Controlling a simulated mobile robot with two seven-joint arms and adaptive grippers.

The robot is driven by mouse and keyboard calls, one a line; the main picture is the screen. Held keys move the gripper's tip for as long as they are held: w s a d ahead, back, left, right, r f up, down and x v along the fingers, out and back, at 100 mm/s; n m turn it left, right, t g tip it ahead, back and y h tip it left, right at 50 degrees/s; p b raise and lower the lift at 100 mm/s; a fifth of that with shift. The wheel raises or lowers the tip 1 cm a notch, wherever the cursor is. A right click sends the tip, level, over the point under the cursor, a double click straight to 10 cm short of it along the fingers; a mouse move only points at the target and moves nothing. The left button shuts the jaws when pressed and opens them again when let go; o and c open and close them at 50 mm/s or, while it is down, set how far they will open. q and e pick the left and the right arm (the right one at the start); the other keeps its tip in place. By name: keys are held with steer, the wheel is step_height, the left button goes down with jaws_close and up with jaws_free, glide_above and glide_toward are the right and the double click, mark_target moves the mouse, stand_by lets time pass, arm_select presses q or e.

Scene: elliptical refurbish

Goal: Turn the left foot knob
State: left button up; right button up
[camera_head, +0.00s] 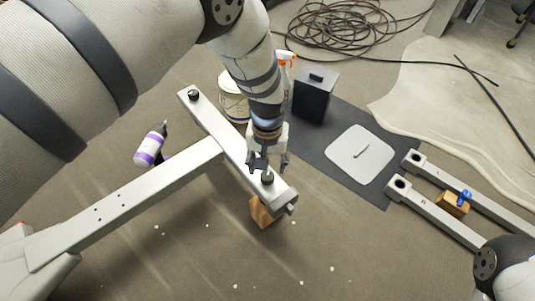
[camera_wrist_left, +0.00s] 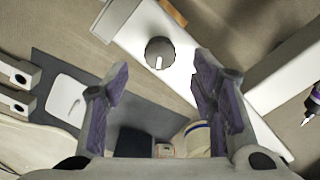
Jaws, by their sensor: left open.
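A pale grey T-shaped metal frame (camera_head: 130,193) lies on the floor, its crossbar running from upper left to lower right. A dark round knob (camera_head: 267,177) stands on the near end of the crossbar; it shows in the left wrist view (camera_wrist_left: 160,53) with a white pointer mark. A second dark knob (camera_head: 194,95) sits at the crossbar's far end. My left gripper (camera_head: 268,164) is open, pointing down just above the near knob. In the left wrist view its fingers (camera_wrist_left: 162,70) are spread with the knob beyond and between their tips. My right gripper is out of view.
A wooden block (camera_head: 265,213) supports the near crossbar end. A purple-and-white bottle (camera_head: 149,149) lies left. A tub (camera_head: 232,98), a dark box (camera_head: 314,97) and a mat with a pale plate (camera_head: 360,153) are beyond. Two metal rails (camera_head: 440,212) lie right; coiled cable lies behind.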

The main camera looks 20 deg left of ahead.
mark_target(267, 175)
arm_select(q)
step_height(267, 175, up, 7)
steer(key=shift+r, duration=0.15)
